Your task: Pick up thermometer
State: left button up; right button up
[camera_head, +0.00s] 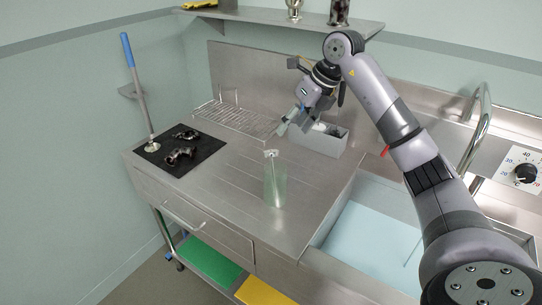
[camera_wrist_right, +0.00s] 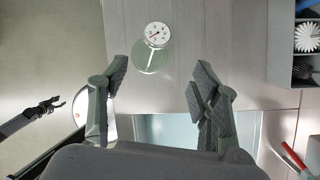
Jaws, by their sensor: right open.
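The thermometer (camera_head: 271,153) has a round white dial and stands in a clear, greenish glass cylinder (camera_head: 275,185) on the steel counter. In the wrist view its dial (camera_wrist_right: 157,34) faces me, with the thin stem (camera_wrist_right: 149,60) running down inside the glass. My right gripper (camera_head: 291,124) is open and empty, above and behind the cylinder in the head view. In the wrist view the thermometer lies ahead of the gap between the right fingertips (camera_wrist_right: 161,76), apart from both fingers. My left gripper (camera_wrist_right: 52,104) shows small and dark at the left of the wrist view; its jaws are unclear.
A grey divided box (camera_head: 325,138) with brushes stands behind the cylinder, near my right gripper. A wire rack (camera_head: 235,117) lies at the back. A black mat (camera_head: 200,153) with dark parts and a blue-handled rod (camera_head: 138,90) are at left. A sink (camera_head: 365,240) is at right.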

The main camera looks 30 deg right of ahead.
aim_at(275, 152)
jog(key=p+x, duration=0.2)
jog(key=x, duration=0.6)
jog(key=shift+w+a+f, duration=0.1)
jog(key=shift+w, duration=0.05)
jog(key=p+x, duration=0.2)
jog(key=x, duration=0.3)
jog(key=shift+a+p, duration=0.3)
jog(key=shift+p, duration=0.1)
jog(key=shift+f, duration=0.15)
jog(key=shift+c, duration=0.3)
jog(key=c, duration=1)
